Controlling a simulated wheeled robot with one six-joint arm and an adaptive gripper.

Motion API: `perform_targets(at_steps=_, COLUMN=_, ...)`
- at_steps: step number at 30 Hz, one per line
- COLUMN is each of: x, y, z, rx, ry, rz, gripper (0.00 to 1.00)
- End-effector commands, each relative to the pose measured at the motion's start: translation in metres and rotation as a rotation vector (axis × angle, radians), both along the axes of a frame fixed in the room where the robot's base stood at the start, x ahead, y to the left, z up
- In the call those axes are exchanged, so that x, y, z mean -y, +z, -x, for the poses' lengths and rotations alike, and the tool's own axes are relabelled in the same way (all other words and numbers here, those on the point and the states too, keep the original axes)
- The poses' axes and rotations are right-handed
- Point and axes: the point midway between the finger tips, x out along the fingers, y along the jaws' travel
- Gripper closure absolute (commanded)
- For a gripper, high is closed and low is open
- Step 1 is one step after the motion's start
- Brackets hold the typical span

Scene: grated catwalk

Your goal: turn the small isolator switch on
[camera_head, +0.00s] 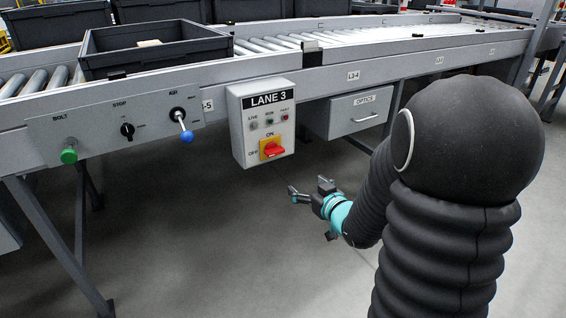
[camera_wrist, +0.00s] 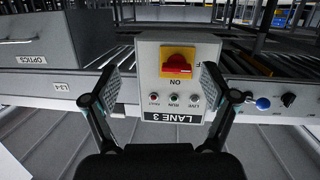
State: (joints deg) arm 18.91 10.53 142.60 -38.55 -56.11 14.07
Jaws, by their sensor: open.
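The isolator switch is a red rotary handle (camera_head: 272,149) on a yellow plate, low on the grey LANE 3 box (camera_head: 237,128). ON is printed above the plate and OFF to its left; the handle lies roughly sideways, toward the OFF side. The wrist view shows the box upside down, with the red handle (camera_wrist: 177,66) near the middle. My gripper (camera_head: 308,187) is open and empty, below and to the right of the box, apart from it. In the wrist view my gripper's fingers (camera_wrist: 161,76) stand either side of the box in the picture.
The box hangs on the conveyor's side rail (camera_head: 331,78). A panel (camera_head: 90,129) with a green knob, a black knob and a blue-tipped lever is at left. A grey OPTICS drawer (camera_head: 340,121) sits to the right. The floor (camera_head: 200,230) below is clear.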

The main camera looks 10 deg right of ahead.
Motion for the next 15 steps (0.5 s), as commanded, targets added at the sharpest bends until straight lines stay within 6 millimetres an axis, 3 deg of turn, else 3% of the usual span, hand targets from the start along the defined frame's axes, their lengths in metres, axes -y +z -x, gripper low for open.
perform_targets(at_steps=3, x=-0.013, y=0.027, z=0.000, rx=0.112, ry=0.059, rz=-0.049, gripper=0.15)
perform_targets(at_steps=6, x=-0.015, y=0.040, z=0.001, rx=0.168, ry=0.078, rz=-0.079, gripper=0.15)
perform_targets(at_steps=11, x=-0.016, y=0.046, z=-0.003, rx=0.188, ry=0.081, rz=-0.100, gripper=0.15)
perform_targets(at_steps=15, x=-0.022, y=0.046, z=-0.020, rx=0.187, ry=0.082, rz=-0.099, gripper=0.15)
